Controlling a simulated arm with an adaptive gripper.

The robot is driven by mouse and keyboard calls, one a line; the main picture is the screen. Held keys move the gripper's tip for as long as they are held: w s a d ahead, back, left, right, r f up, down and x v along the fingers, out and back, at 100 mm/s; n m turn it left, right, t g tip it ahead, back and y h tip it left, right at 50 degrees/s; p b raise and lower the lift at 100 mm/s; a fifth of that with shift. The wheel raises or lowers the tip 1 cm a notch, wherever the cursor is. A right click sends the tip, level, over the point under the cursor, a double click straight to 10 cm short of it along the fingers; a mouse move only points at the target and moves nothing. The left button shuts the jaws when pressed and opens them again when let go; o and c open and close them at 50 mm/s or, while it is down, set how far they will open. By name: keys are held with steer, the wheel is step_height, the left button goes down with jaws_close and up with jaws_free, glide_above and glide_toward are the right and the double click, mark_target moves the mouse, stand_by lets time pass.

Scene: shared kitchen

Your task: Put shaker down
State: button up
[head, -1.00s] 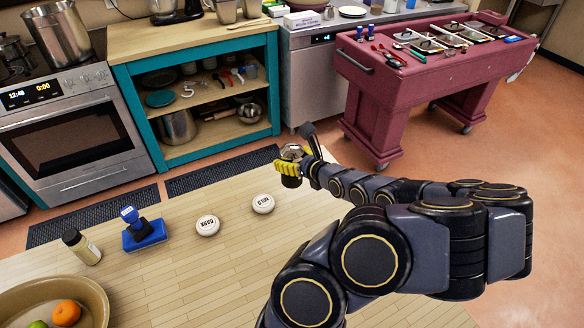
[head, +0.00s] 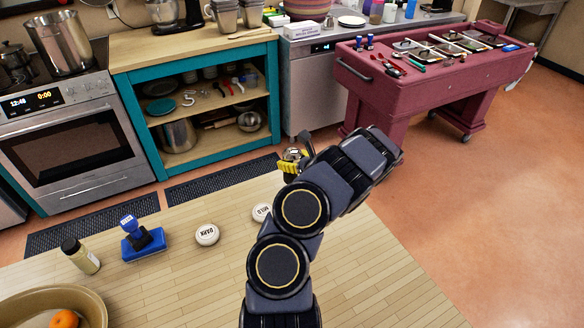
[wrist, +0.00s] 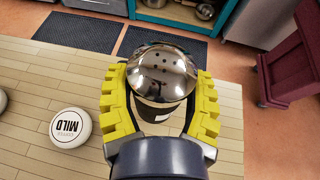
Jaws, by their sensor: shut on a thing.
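The shaker (wrist: 162,72) has a shiny domed metal top with small holes. In the wrist view my gripper (wrist: 163,95) is shut on it, with a yellow pad on each side. The lower part of the shaker is mostly hidden by its dome and my gripper. In the head view my gripper (head: 292,160) shows at the far edge of the wooden counter (head: 160,290), and my arm partly covers it. I cannot tell whether the shaker's base touches the counter.
A round white "MILD" piece (wrist: 70,127) lies left of my gripper. A "DARK" piece (head: 207,234), a blue stamp on its pad (head: 146,243), a dark-capped bottle (head: 80,255) and a fruit bowl (head: 90,300) stand farther left. The counter's right part is bare.

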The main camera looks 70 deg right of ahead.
steer(key=shift+w+d+f, duration=0.1)
steer(key=shift+d+f, duration=0.05)
steer(key=shift+f, duration=0.75)
steer(key=shift+d+f, duration=0.15)
steer(key=shift+f, duration=0.75)
steer(key=shift+f, duration=0.1)
steer(key=o, duration=1.1)
steer(key=shift+f, duration=0.1)
steer(key=shift+s+a+r, duration=0.1)
steer(key=shift+s+r, duration=0.15)
steer(key=v, duration=1.1)
steer(key=shift+s+a+r, duration=0.1)
steer(key=shift+s+a, duration=0.05)
steer(key=shift+a, duration=0.05)
